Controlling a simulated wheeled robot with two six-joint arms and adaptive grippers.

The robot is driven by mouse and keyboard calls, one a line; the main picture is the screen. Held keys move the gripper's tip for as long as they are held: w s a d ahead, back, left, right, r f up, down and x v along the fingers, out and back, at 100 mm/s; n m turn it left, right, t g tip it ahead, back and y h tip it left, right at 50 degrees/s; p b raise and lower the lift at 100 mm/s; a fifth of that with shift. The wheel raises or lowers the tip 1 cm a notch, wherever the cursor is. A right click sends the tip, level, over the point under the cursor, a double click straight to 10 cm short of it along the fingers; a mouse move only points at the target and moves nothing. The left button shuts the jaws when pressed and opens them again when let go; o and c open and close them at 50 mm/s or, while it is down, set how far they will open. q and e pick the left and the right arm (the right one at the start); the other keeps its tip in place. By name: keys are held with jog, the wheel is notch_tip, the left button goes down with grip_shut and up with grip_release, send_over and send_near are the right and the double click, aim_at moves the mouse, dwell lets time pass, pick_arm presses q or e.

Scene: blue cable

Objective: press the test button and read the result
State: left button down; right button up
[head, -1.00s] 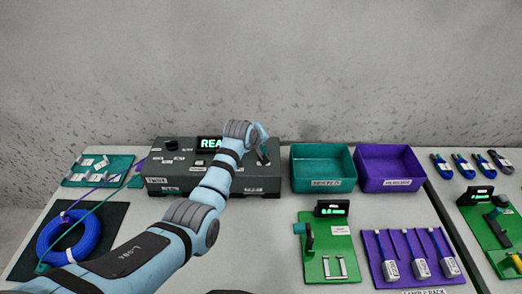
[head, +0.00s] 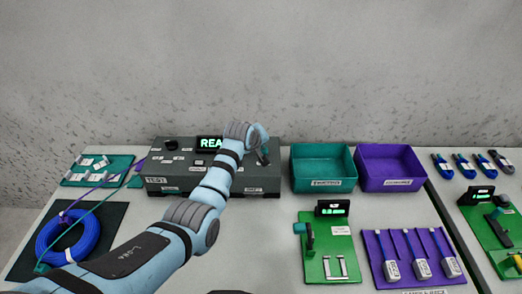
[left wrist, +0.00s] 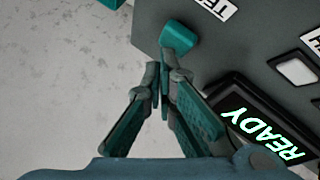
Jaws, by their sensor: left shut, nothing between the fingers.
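In the left wrist view the display (left wrist: 262,133) reads "READY". A teal button-like block (left wrist: 178,38) sits at the tester's edge, beside a label whose visible letters look like "TES". My left gripper (left wrist: 163,75) is shut and empty, its fingertips close to this block; I cannot tell whether they touch. In the head view my left gripper (head: 263,150) is over the tester's right end, partly hidden by my wrist.
A teal bin (head: 323,184) and a purple bin (head: 392,182) stand right of the tester. A blue cable coil (head: 52,250) lies on a dark mat at left. A green fixture board (head: 312,265) and a purple rack (head: 375,262) lie in front. Bare table lies between mat and board.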

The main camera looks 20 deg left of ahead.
pick_arm(q)
jog(key=shift+f+b, duration=0.3)
jog(key=shift+f, duration=0.25)
dwell(0.4)
dwell(0.4)
jog(key=shift+r+p, duration=1)
jog(key=shift+p, duration=0.1)
notch_tip(320, 180, up, 5)
jog(key=p, duration=0.5)
jog(key=shift+r, duration=0.1)
jog(key=shift+a+f, duration=0.1)
jog(key=shift+f, duration=0.1)
